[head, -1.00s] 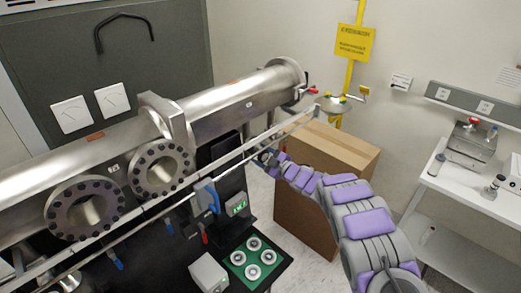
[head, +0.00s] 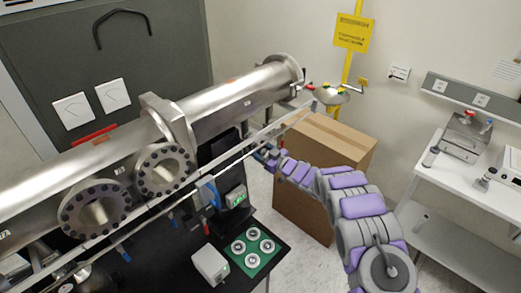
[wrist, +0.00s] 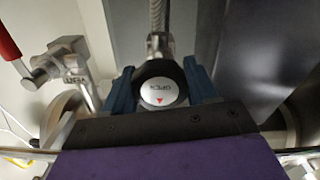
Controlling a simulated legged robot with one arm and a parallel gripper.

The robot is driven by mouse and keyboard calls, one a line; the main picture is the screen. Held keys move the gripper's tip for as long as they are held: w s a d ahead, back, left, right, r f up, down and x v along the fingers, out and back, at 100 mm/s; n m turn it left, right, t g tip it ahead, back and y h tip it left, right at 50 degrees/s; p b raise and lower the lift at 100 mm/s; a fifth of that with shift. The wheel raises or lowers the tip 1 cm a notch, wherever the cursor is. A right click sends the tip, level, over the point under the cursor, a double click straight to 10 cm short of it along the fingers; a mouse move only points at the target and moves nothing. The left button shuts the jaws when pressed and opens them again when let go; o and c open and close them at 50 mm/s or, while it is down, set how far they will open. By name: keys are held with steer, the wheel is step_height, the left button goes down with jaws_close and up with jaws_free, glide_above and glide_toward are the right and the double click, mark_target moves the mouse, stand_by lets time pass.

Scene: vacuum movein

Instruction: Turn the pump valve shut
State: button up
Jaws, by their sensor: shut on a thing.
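The pump valve shows in the wrist view as a round dark knob (wrist: 160,92) with a white face. The face bears small print that is hard to read and a red triangle near its lower edge. My gripper (wrist: 162,88) is shut on the knob, with one blue finger at its left side and one at its right. A braided metal line rises behind the knob. In the head view my gripper (head: 264,155) is at the right end of the pump bench, left of the cardboard box. The knob is too small or hidden to make out there.
A red-handled metal valve (wrist: 62,68) is left of the knob in the wrist view. A large steel tube (head: 230,104) runs above the bench. A cardboard box (head: 322,160) stands close behind my arm. A green tray (head: 254,252) with round parts lies on the black bench top.

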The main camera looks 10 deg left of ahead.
steer(key=shift+r, duration=0.2)
steer(key=o, duration=0.9)
steer(key=shift+o, duration=0.7)
steer(key=shift+f, duration=0.1)
steer(key=b+v, duration=0.2)
steer(key=v, duration=1.5)
steer(key=shift+d+b, duration=0.2)
steer(key=shift+b, duration=0.15)
steer(key=shift+s+f, duration=0.1)
